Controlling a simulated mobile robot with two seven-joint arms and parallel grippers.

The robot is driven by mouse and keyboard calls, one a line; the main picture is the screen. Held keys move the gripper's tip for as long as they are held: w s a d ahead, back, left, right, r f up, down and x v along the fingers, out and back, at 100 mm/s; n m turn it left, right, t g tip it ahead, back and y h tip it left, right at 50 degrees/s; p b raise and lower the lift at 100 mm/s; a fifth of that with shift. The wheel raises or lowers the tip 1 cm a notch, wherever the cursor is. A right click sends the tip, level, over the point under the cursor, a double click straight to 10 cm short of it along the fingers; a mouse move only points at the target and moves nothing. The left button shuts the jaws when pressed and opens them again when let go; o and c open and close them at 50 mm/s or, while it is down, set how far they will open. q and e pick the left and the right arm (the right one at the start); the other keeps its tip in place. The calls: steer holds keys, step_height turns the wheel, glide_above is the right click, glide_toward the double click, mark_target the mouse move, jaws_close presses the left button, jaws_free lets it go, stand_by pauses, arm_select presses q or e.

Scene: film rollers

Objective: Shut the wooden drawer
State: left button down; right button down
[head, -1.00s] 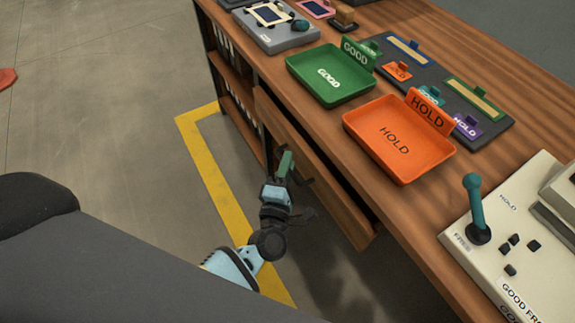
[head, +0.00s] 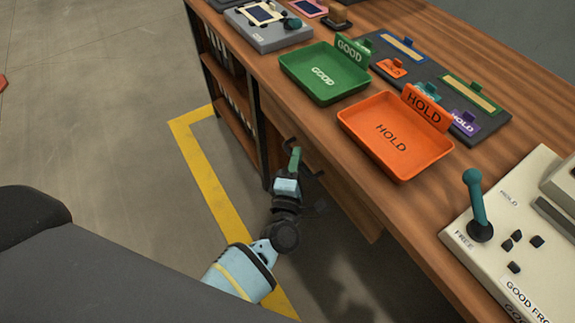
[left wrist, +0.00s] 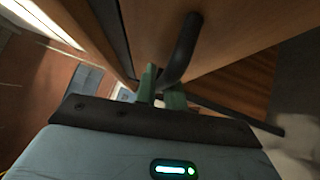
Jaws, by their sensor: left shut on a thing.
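The wooden drawer (head: 347,207) is in the front of the wooden workbench, below the orange HOLD tray. In the head view its front sits close under the bench's edge; whether it is fully flush I cannot tell. My left gripper (head: 294,160) is at the drawer front, its green fingers shut on the dark bar handle (head: 314,174). In the left wrist view the curved handle (left wrist: 183,48) runs down between the green fingertips (left wrist: 160,88), against the wooden drawer front (left wrist: 235,22). The fingers hide part of the handle. My right gripper is not in view.
On the bench top are a green GOOD tray (head: 324,73), an orange HOLD tray (head: 396,136) and a beige console with a teal lever (head: 474,203). Open shelves (head: 232,90) are left of the drawer. The floor in front, with a yellow line (head: 205,172), is clear.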

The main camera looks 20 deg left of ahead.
arm_select(q)
steer(key=shift+d, duration=0.1)
steer(key=c, duration=1.5)
jaws_free()
steer(key=shift+w, duration=0.1)
steer(key=shift+f, duration=0.1)
steer(key=s, duration=0.5)
steer(key=s+d, duration=0.1)
steer(key=s, duration=0.1)
steer(key=shift+s+f, duration=0.35)
